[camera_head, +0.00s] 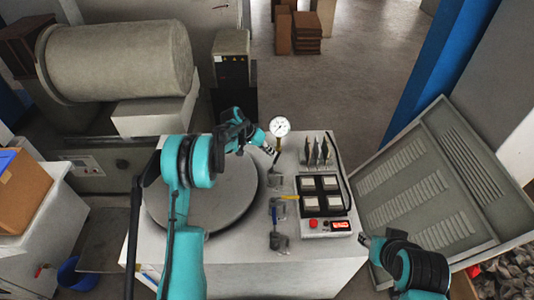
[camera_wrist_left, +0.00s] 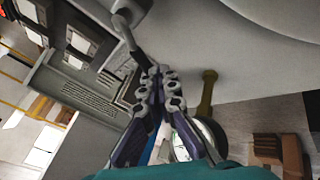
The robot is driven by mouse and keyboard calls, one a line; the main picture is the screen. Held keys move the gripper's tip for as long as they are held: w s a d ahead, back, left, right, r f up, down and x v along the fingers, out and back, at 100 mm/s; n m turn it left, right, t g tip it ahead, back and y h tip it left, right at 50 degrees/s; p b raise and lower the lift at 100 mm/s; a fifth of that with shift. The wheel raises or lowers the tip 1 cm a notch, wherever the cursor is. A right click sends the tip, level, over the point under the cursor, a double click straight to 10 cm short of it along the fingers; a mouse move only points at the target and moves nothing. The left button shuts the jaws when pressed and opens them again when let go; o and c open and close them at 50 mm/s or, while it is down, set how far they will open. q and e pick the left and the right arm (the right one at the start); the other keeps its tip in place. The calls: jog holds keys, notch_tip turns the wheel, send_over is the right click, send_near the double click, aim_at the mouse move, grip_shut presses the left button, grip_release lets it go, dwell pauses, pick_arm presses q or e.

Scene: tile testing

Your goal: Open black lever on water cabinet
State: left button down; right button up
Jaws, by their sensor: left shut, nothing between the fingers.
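The water cabinet (camera_head: 225,265) has a white top with a round grey disc (camera_head: 205,195). A small valve with a black lever (camera_head: 277,157) stands on it below the pressure gauge (camera_head: 280,127). My left gripper (camera_head: 268,149) is shut and empty, right beside the lever's upper end. In the left wrist view its closed fingertips (camera_wrist_left: 153,72) are close to the free end of the dark lever (camera_wrist_left: 130,42); I cannot tell whether they touch. Part of my right arm shows at lower right, with its gripper end (camera_head: 366,241) near the cabinet's right side; its jaws are unclear.
A valve with a blue lever (camera_head: 274,214) and a yellow lever (camera_head: 287,197) sit nearer the front. A black-framed switch panel (camera_head: 312,207) is to the right, with upright metal plates (camera_head: 317,151) behind it. A slotted grey panel (camera_head: 410,185) leans at right.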

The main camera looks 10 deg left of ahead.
pick_arm(q)
jog(key=d+m+g, duration=0.2)
jog(key=m, duration=0.1)
jog(key=shift+w+d+m+h, duration=0.1)
jog(key=shift+w+m+h, duration=0.05)
jog(key=shift+m+h, duration=0.2)
jog(key=shift+s+d, duration=0.4)
jog(key=shift+d, duration=0.35)
jog(key=shift+s+d, duration=0.35)
jog(key=shift+d, duration=0.35)
jog(key=shift+s+d, duration=0.4)
jog(key=shift+d, duration=0.35)
jog(key=shift+r, duration=0.1)
jog(key=v, duration=1.1)
jog(key=shift+a+r, duration=0.2)
jog(key=shift+r, duration=0.15)
jog(key=shift+s, duration=0.1)
